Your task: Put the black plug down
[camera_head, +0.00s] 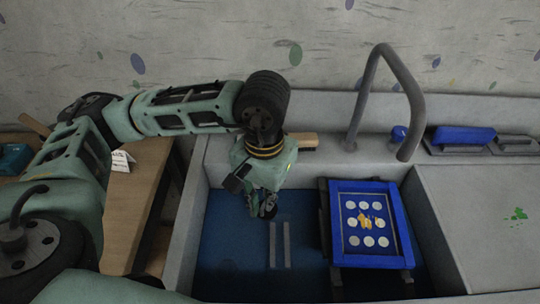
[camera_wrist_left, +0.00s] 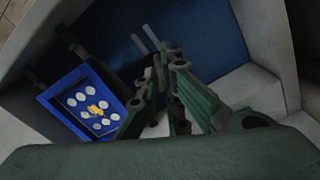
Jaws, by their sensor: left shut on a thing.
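My left gripper (camera_head: 262,208) hangs over the left part of the sink and points down. It is shut on a small dark thing, most likely the black plug, whose shape is mostly hidden by the fingers. In the left wrist view the fingertips (camera_wrist_left: 167,65) are close together above the blue sink floor, and the plug cannot be told apart from the dark finger parts. The sink (camera_head: 235,255) has a blue floor with two grey bars (camera_head: 279,244) on it, just right of and below my gripper. My right gripper is not in view.
A blue printing frame (camera_head: 337,222) with white dots and a yellow figure rests on a dark rack in the sink's right part. A grey faucet (camera_head: 411,110) arches over the back edge. A wooden-handled tool (camera_head: 303,140) and a blue-handled tool (camera_head: 463,134) lie on the back ledge.

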